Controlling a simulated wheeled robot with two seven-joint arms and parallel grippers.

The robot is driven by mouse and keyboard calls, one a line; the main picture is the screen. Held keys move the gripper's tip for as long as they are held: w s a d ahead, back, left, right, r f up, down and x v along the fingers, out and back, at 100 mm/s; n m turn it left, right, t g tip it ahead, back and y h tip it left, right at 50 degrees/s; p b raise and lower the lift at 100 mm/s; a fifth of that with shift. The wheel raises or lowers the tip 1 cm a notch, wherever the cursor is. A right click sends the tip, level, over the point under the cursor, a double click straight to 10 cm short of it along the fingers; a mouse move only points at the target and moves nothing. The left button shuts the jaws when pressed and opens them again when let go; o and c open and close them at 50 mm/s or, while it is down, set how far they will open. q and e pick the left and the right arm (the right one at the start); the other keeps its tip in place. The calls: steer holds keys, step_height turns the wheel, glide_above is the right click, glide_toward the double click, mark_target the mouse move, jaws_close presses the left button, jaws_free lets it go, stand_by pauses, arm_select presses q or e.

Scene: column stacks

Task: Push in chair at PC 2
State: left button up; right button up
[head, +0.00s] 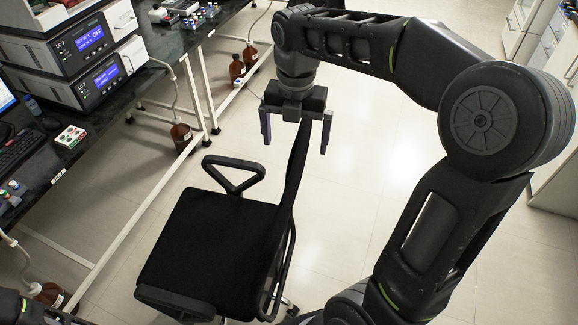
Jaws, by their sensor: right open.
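A black office chair (205,240) stands on the floor beside the bench, its seat toward the bench and its narrow-looking backrest on the right. My right gripper (296,140) is open, fingers pointing down, one finger on each side of the backrest's top edge. I cannot tell whether the fingers touch it. A PC screen (7,98) and keyboard (18,150) sit on the bench at the left edge; no PC 2 label is readable. My left gripper is not in view.
The dark lab bench (150,50) with white legs runs along the left, carrying stacked instruments (92,60). Brown bottles (181,137) stand on the floor under it and by its legs. Open floor (385,150) lies right of the chair, with white cabinets (555,60) at the far right.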

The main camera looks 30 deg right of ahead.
mark_target(295, 170)
steer(key=shift+w+f, duration=0.1)
steer(key=shift+f, duration=0.3)
step_height(295, 170, down, 12)
steer(key=b, duration=0.9)
steer(key=shift+f+b, duration=0.25)
steer(key=shift+b, duration=0.1)
steer(key=c, duration=2.1)
steer(key=shift+r, duration=0.1)
jaws_close()
steer(key=shift+d, duration=0.1)
